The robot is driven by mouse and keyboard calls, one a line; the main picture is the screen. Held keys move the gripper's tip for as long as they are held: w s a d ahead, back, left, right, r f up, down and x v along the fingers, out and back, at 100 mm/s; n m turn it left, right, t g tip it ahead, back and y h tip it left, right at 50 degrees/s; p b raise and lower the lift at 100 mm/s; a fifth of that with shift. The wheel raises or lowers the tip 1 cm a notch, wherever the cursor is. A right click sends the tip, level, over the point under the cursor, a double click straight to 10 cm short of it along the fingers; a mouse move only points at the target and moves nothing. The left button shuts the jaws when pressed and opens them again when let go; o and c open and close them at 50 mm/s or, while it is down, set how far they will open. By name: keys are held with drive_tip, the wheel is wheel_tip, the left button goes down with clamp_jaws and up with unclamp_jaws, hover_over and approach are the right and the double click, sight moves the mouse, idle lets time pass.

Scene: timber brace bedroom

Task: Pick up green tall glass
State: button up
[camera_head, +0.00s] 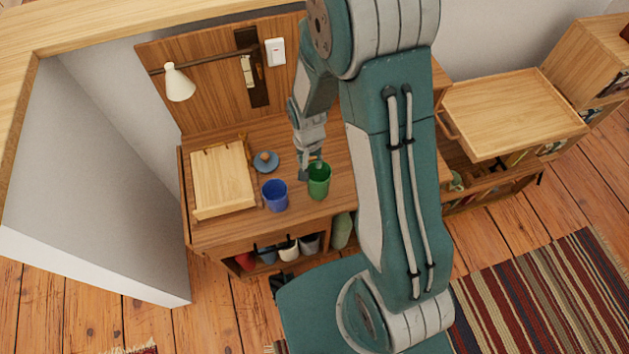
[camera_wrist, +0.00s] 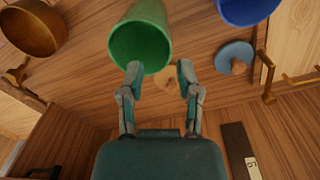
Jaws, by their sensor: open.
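The green tall glass (camera_head: 319,184) stands upright on the wooden desk, near its front edge, just right of a blue cup (camera_head: 275,196). My gripper (camera_head: 311,172) is at the glass's upper rim on its far side. In the wrist view the green glass (camera_wrist: 140,45) shows its open mouth, with one finger of my gripper (camera_wrist: 160,75) overlapping its rim and the other finger off to the right. The fingers are apart with nothing held between them. I cannot tell whether the finger touches the glass.
The blue cup also shows in the wrist view (camera_wrist: 247,10). A blue-grey lidded dish (camera_head: 265,161) and a slanted wooden board (camera_head: 222,181) lie to the left. A brown bowl (camera_wrist: 33,28) shows in the wrist view. A white lamp (camera_head: 178,84) hangs at the back.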

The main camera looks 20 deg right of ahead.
drive_tip(key=shift+d+f, duration=0.15)
drive_tip(key=shift+f, duration=0.75)
drive_tip(key=f, duration=0.1)
drive_tip(key=a+f, duration=0.1)
drive_tip(key=f, duration=0.3)
drive_tip(key=shift+w+a, duration=0.1)
drive_tip(key=shift+a, duration=0.2)
drive_tip(key=shift+d+f, duration=0.15)
drive_tip(key=shift+d, duration=0.2)
clamp_jaws()
drive_tip(key=shift+a, duration=0.2)
